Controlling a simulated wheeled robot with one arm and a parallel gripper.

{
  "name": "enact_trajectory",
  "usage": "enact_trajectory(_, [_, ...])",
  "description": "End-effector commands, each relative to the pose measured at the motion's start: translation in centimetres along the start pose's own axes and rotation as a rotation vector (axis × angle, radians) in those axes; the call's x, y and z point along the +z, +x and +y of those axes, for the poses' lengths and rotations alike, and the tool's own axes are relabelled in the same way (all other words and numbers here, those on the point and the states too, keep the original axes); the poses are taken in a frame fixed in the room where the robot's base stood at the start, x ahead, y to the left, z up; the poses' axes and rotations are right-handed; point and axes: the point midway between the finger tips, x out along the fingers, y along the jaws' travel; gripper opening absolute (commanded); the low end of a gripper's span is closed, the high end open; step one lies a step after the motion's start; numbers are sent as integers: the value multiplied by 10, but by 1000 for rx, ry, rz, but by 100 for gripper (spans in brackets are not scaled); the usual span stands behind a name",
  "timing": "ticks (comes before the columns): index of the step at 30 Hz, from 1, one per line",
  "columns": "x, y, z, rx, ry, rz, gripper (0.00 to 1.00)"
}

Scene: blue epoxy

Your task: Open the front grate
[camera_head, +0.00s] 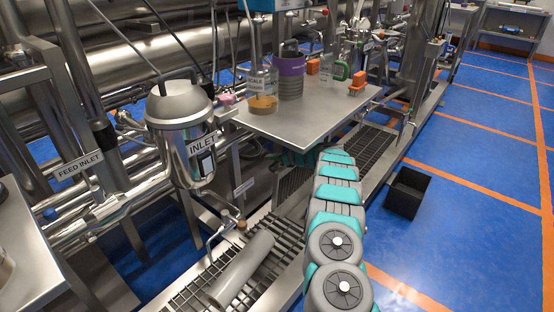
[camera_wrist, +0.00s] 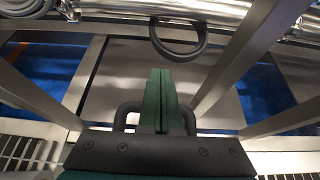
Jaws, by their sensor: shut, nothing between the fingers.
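Slatted metal grates lie in the floor channel. The near grate (camera_head: 190,297) is at the bottom of the head view, and a far grate (camera_head: 362,150) runs beyond my arm. A dark slatted panel (camera_head: 292,190) beside my arm looks tilted, but I cannot tell whether it is a raised grate. Which one is the front grate is unclear. In the wrist view my gripper (camera_wrist: 160,85) has its green fingers together, with nothing between them. Slats (camera_wrist: 22,152) show at the lower left edge there. In the head view the fingers are mostly hidden under the steel table.
A steel table (camera_head: 290,130) holding bottles and a purple-banded container overhangs my gripper. A grey cylinder (camera_head: 243,268) lies on the near grate. A black bin (camera_head: 407,193) stands on the open blue floor at right. A black loop (camera_wrist: 178,50) hangs beyond the fingertips, between metal legs.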

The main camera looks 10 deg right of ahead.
Motion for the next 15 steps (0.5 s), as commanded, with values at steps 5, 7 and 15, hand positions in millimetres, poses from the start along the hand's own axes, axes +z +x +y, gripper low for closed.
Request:
enact_trajectory(5, [3,5,-1,-2,-2,-2,0])
enact_trajectory(7, [3,5,-1,-2,-2,-2,0])
enact_trajectory(15, [3,6,-1,-2,-1,-2,0])
